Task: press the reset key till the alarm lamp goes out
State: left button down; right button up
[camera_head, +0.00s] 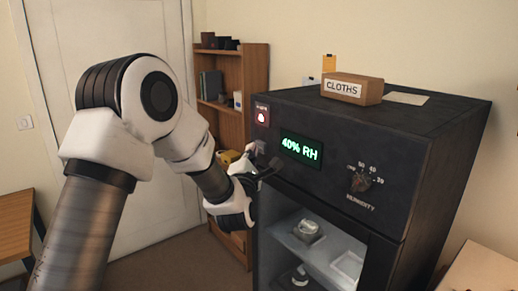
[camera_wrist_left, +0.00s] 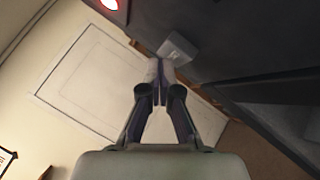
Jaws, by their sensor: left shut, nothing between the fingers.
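The black cabinet (camera_head: 330,150) has a red alarm lamp (camera_head: 262,115) glowing at the upper left of its front. The lamp also shows at the top of the wrist view (camera_wrist_left: 110,4). Below the lamp is a small grey key (camera_head: 259,147), seen as a pale block in the wrist view (camera_wrist_left: 178,48). My left gripper (camera_head: 272,168) is shut and empty in front of the panel, just below the key. In the wrist view its fingertips (camera_wrist_left: 160,72) appear close to the key's lower edge; I cannot tell whether they touch it. My right gripper is not in view.
A green display (camera_head: 300,149) reads 40% RH, with a humidity knob (camera_head: 361,181) to its right. A CLOTHS box (camera_head: 352,88) stands on top of the cabinet. A wooden shelf (camera_head: 257,90) stands behind, beside a white door (camera_head: 150,35).

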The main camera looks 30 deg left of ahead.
pick_arm(q)
jog(key=shift+w+d, duration=0.2)
jog(key=shift+w, duration=0.2)
dwell(0.4)
jog(key=shift+b, duration=0.3)
jog(key=shift+s+a+b, duration=0.35)
jog(key=shift+s+b, duration=0.15)
jog(key=shift+s, duration=0.35)
jog(key=s, duration=0.1)
jog(key=s+a+b, duration=0.1)
jog(key=s, duration=0.1)
jog(key=s+a+b, duration=0.1)
jog(key=shift+s, duration=0.3)
